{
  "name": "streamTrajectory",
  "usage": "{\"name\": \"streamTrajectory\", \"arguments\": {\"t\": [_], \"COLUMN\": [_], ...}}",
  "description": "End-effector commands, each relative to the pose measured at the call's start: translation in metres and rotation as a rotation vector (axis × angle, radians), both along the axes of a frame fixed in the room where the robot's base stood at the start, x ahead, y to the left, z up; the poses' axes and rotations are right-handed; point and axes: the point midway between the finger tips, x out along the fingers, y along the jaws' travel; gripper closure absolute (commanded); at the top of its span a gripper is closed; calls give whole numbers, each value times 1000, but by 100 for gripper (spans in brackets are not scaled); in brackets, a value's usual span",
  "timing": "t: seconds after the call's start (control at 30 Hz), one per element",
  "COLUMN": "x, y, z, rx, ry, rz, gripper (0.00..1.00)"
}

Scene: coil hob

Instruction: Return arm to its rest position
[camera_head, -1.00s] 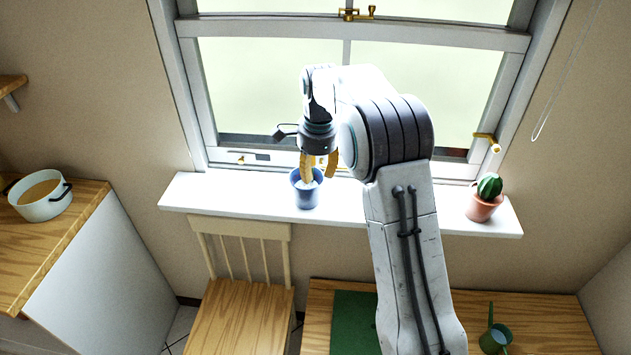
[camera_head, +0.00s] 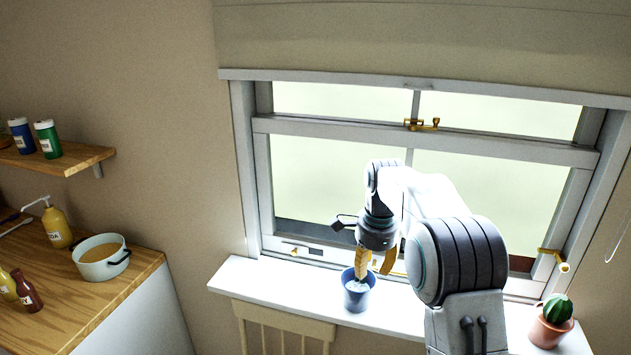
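My arm reaches out over the windowsill (camera_head: 410,311) from the lower right, bent at its elbow, with the wrist pointing down. My gripper (camera_head: 374,266) has orange-yellow fingers that stand apart, with a gap between them. It hangs at the blue pot (camera_head: 357,296) on the sill. The left finger overlaps the pot's opening in the picture; the right one is just right of the rim. Whether a finger touches the pot, I cannot tell. Something pale shows in the pot's mouth, partly hidden by the finger.
The sash window (camera_head: 330,190) stands close behind the arm, with brass fittings. A potted cactus (camera_head: 552,318) is on the sill's right end. A chair (camera_head: 280,322) stands below the sill. At left are a counter with a pot (camera_head: 101,262) and bottles, and a shelf (camera_head: 75,158).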

Motion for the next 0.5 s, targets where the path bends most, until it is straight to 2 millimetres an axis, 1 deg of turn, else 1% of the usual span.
{"name": "streamTrajectory", "arguments": {"t": [0.17,0.3,0.37,0.43,0.47,0.5], "x": [3,11,8,-3,-11,-23], "y": [0,0,0,0,0,0], "z": [0,0,-9,-27,-36,-51], "rx": [-29,-77,-93,-102,-101,-95], "ry": [-13,-47,-36,-1,19,51], "rz": [216,493,621,772,838,924], "gripper": [66,66,66,66,66,66]}}
